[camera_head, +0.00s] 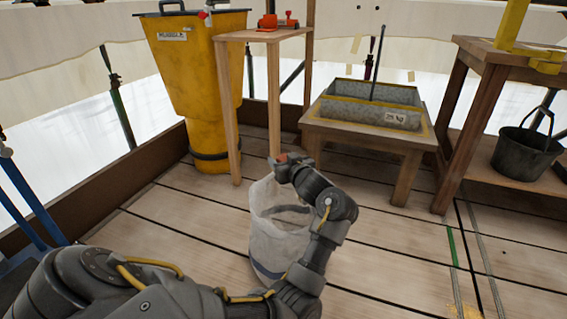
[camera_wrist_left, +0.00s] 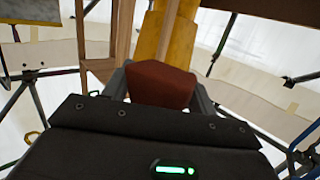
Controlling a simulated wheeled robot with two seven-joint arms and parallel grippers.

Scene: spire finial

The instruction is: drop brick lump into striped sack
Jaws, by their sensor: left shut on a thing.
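A reddish-brown brick lump (camera_wrist_left: 161,84) sits between the fingers of my left gripper (camera_wrist_left: 160,88) in the left wrist view. My left gripper (camera_head: 279,160) is shut on it. In the head view only a small reddish part of the lump shows at the gripper's tip. The striped sack (camera_head: 266,236) is pale with a dark band low down and stands open on the plank floor. My left gripper appears above the sack's far rim in the head view, and my forearm hides the sack's right side. My right gripper is not in view.
A yellow chute (camera_head: 195,80) stands at the back left beside a narrow wooden stand (camera_head: 240,36) with a red tool (camera_head: 277,22) on top. A grey trough (camera_head: 370,105) rests on a low table. At right are a workbench (camera_head: 478,80) and black bucket (camera_head: 520,153). The right floor is mostly clear.

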